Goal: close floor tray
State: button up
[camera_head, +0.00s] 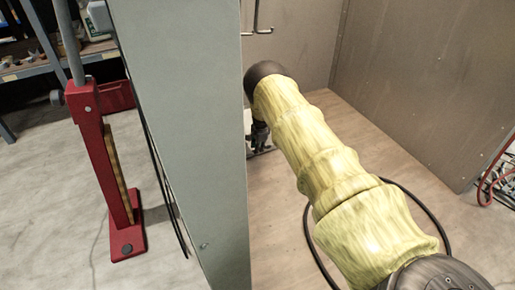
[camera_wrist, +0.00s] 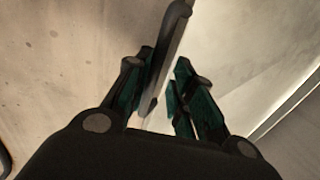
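My gripper (camera_wrist: 163,82) shows large in the wrist view, its two dark green-padded fingers apart. A thin grey bar (camera_wrist: 172,38), perhaps a handle, runs down between the fingers. It lies close to the left finger, with a gap to the right finger; contact with the left finger is unclear. Beyond it is a pale, bright panel (camera_wrist: 235,45) on the right, which may be part of the floor tray. In the head view my gripper (camera_head: 260,143) is small, low beside the grey panel's edge and mostly hidden by my arm. I cannot make out the tray clearly there.
A tall grey panel (camera_head: 185,110) stands left of my arm and blocks part of the view. Brown booth walls (camera_head: 420,80) rise behind and to the right. A red stand (camera_head: 107,165) is at the left. A black hose (camera_head: 308,235) loops on the floor; red hoses (camera_head: 488,188) lie far right.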

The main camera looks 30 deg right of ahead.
jog(key=shift+o, duration=0.7)
jog(key=shift+s, duration=0.1)
notch_tip(320, 180, up, 8)
jog(key=s, duration=0.1)
jog(key=shift+s+f, duration=0.15)
jog(key=shift+s, duration=0.1)
dwell(0.5)
